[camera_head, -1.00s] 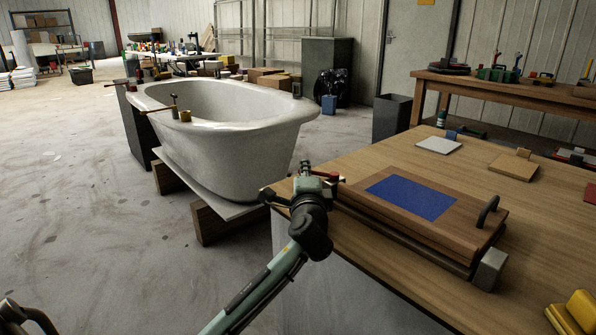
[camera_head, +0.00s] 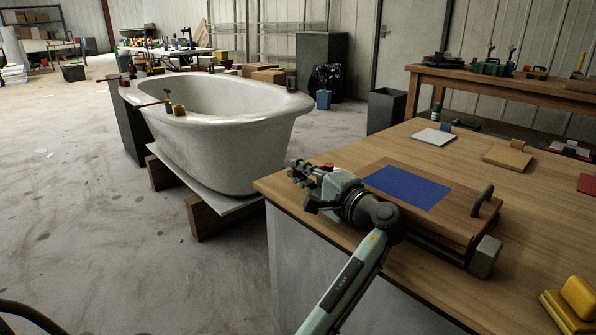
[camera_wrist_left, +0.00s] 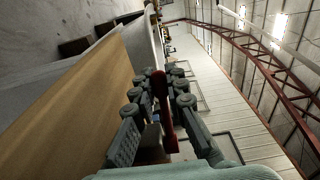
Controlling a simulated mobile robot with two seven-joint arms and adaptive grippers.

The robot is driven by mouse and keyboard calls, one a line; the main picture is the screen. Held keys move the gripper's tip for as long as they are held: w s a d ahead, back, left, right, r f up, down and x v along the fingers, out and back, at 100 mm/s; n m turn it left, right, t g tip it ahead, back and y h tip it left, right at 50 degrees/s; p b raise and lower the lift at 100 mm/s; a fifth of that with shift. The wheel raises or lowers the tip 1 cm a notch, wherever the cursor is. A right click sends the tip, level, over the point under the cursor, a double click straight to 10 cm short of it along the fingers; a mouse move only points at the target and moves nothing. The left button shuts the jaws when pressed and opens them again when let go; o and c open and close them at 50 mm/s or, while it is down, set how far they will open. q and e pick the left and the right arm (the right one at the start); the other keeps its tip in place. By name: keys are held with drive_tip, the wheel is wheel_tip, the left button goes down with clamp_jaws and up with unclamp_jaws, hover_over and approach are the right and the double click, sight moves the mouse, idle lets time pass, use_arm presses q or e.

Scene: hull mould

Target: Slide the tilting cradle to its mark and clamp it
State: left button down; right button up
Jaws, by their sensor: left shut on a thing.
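The cradle (camera_head: 455,225) is a brown wooden board with a blue panel (camera_head: 407,187) on top and a dark handle (camera_head: 482,200) at its right end. It lies on a low rail ending in a grey block (camera_head: 485,257) on the wooden table. My left gripper (camera_head: 302,182) is at the cradle's left end, near the table corner. In the left wrist view my left gripper (camera_wrist_left: 158,92) has its fingers on both sides of a red lever (camera_wrist_left: 161,108) and is shut on it. The lever's base is mostly hidden. I cannot make out a mark. My right gripper is not in view.
A white bathtub-like hull (camera_head: 225,140) on wooden blocks stands left of the table (camera_head: 540,235). White (camera_head: 433,137) and tan (camera_head: 508,158) plates lie at the table's back, a yellow object (camera_head: 572,305) at its front right. Open floor lies left.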

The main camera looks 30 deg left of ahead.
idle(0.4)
use_arm(q)
drive_tip(key=c, duration=1.5)
unclamp_jaws()
drive_tip(key=shift+c, duration=0.2)
